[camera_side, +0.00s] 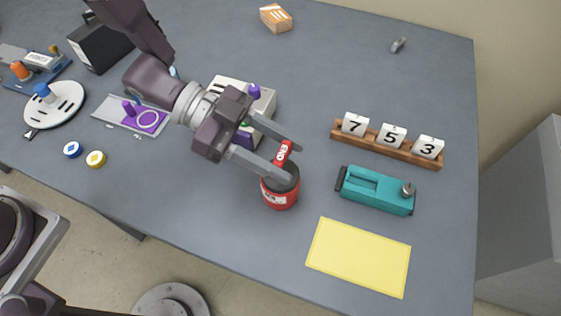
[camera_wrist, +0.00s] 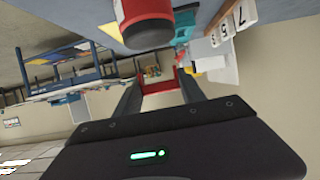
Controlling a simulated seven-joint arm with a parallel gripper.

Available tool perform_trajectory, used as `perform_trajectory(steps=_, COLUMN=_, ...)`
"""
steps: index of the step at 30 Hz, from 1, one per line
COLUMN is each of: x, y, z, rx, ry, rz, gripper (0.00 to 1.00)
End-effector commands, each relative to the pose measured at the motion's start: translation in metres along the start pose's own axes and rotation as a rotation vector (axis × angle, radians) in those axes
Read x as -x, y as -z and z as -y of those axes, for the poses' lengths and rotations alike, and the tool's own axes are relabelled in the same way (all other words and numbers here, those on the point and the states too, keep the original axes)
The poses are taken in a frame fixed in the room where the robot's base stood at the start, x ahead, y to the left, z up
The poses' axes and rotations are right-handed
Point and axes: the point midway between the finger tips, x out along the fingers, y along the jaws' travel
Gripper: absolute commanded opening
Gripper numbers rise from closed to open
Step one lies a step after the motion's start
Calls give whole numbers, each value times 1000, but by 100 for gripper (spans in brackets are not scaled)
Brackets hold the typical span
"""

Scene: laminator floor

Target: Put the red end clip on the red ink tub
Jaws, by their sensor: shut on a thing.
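The red end clip (camera_side: 283,153) is held between the fingertips of my gripper (camera_side: 290,162), which is shut on it. It also shows as a red piece between the fingers in the wrist view (camera_wrist: 160,83). The red ink tub (camera_side: 279,195) stands upright on the table, with a dark top and a white label. In the side view one finger partly covers the tub's top, and the clip appears just above it. In the wrist view the tub (camera_wrist: 138,14) is at the top edge, with a gap in the picture between its dark top and the clip.
A teal device (camera_side: 376,190) and a yellow sheet (camera_side: 358,257) lie right of the tub. A wooden rack with number tiles (camera_side: 387,146) stands behind the teal device. A white-and-purple machine (camera_side: 240,95) is behind my gripper. The table front left of the tub is clear.

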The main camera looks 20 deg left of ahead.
Motion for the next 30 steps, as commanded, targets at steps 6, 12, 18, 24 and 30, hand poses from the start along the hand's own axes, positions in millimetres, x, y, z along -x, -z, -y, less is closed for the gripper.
perform_trajectory(steps=6, x=-12, y=-30, z=0, rx=2, ry=0, rz=2, gripper=9)
perform_trajectory(steps=12, x=-12, y=-29, z=0, rx=0, ry=1, rz=1, gripper=9)
perform_trajectory(steps=18, x=-13, y=-32, z=0, rx=0, ry=1, rz=1, gripper=54)
perform_trajectory(steps=24, x=-13, y=-32, z=0, rx=0, ry=1, rz=1, gripper=68)
perform_trajectory(steps=30, x=-13, y=-31, z=0, rx=0, ry=1, rz=1, gripper=68)
